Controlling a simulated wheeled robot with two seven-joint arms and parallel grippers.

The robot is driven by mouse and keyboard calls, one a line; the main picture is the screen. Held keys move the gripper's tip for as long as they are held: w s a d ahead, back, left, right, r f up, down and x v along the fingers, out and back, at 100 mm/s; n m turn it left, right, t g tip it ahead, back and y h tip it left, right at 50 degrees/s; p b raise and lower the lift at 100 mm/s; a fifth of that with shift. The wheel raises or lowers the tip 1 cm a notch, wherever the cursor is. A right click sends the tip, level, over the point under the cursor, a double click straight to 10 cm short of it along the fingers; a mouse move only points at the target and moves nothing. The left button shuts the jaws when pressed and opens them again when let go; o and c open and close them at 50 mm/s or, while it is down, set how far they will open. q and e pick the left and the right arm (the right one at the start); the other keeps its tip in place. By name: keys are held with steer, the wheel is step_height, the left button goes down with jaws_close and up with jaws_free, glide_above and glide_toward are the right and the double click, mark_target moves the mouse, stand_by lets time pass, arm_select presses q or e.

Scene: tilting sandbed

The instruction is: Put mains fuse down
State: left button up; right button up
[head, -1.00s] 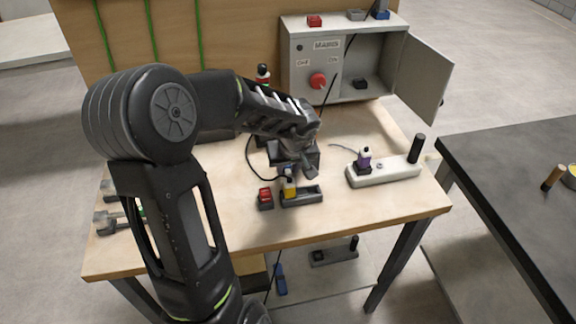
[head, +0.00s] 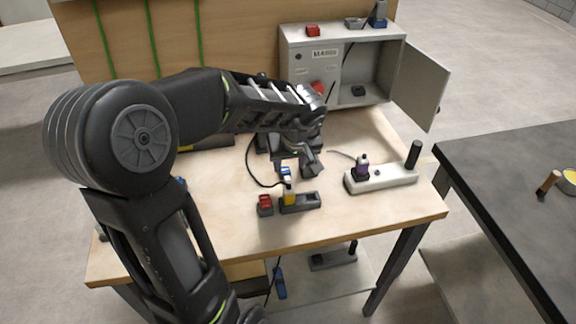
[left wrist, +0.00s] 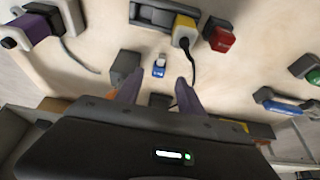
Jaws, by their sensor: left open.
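A small blue block with a whitish top (head: 286,173), which looks like the mains fuse, stands on the wooden table. It also shows in the left wrist view (left wrist: 159,68), just beyond the fingertips and apart from them. No label on it is readable. My left gripper (head: 298,166) is open and empty, close behind and above the block; in the left wrist view its two purple-grey fingers (left wrist: 158,88) are spread. The grey mains cabinet (head: 297,70) stands at the back with its door open. A dark socket (head: 358,91) shows inside it.
In front are a grey dock (head: 313,201) with a yellow plug (head: 289,198) and a red block (head: 265,202). A pale strip (head: 389,178) with a purple plug (head: 362,168) lies to the right. Red, grey and blue pieces sit on the cabinet. The table's front is clear.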

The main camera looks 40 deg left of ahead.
arm_select(q)
steer(key=shift+p+v, duration=0.3)
steer(key=shift+v, duration=1.95)
